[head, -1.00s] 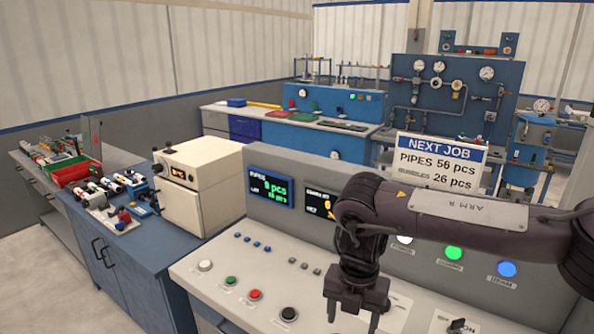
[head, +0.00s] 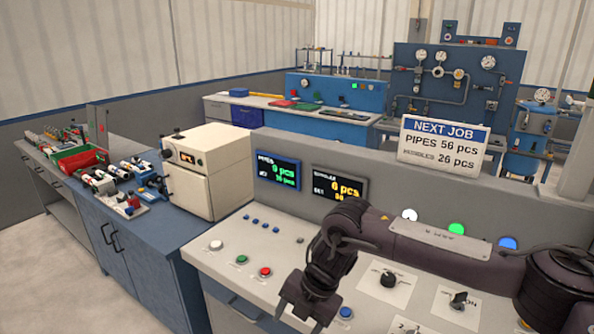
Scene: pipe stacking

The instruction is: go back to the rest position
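My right arm comes in from the right, low over the control panel (head: 225,272). Its gripper (head: 298,318) points down at the bottom middle, in front of the panel's buttons. Its two fingers look spread, with nothing seen between them. The fingertips are close to the bottom edge, and I cannot tell how far they are above the panel. My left gripper and arm are not in view.
Green (head: 242,259) and red (head: 265,272) buttons lie left of the gripper, a blue button (head: 345,313) just right. Black knobs (head: 388,279) sit under the arm. A white oven-like box (head: 208,172) and a red bin (head: 80,160) stand left on a blue bench.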

